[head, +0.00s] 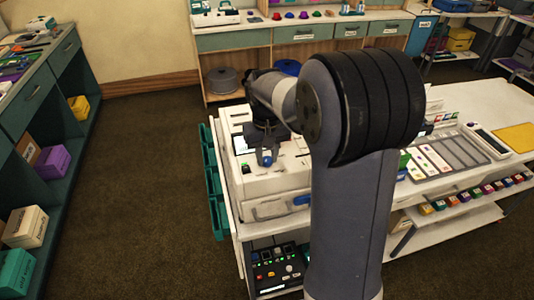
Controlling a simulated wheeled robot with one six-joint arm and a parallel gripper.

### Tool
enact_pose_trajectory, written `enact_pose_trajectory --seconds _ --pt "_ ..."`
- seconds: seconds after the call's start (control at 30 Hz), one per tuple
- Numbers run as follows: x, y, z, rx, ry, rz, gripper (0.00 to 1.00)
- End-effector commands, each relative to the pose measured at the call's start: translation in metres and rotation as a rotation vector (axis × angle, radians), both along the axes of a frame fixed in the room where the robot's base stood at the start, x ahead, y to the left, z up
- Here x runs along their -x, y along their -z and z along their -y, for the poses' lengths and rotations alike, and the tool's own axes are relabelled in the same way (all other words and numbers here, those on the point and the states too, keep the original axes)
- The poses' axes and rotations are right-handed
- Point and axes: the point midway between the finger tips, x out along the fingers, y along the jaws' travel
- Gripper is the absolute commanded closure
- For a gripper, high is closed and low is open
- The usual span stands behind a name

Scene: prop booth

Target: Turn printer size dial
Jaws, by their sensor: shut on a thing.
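The white printer (262,183) stands at the left end of the white table. My arm hides the printer's right side.
Teal bins (214,180) hang on the table's left side. A grey sorting tray (450,155) and a yellow mat (518,137) lie on the table to the right. A dark control panel (278,268) sits below the printer. The brown floor at left is clear.

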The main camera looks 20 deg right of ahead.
Motion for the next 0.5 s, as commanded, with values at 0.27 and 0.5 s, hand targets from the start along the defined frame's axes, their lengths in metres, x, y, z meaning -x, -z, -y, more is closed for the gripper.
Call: enact_pose_trajectory --seconds 0.27,0.5 --pt "-0.0007 -0.0012 -0.0001 0.000 0.078 0.003 0.96" --pt "-0.0008 -0.0010 -0.0001 0.000 0.091 0.003 0.96"
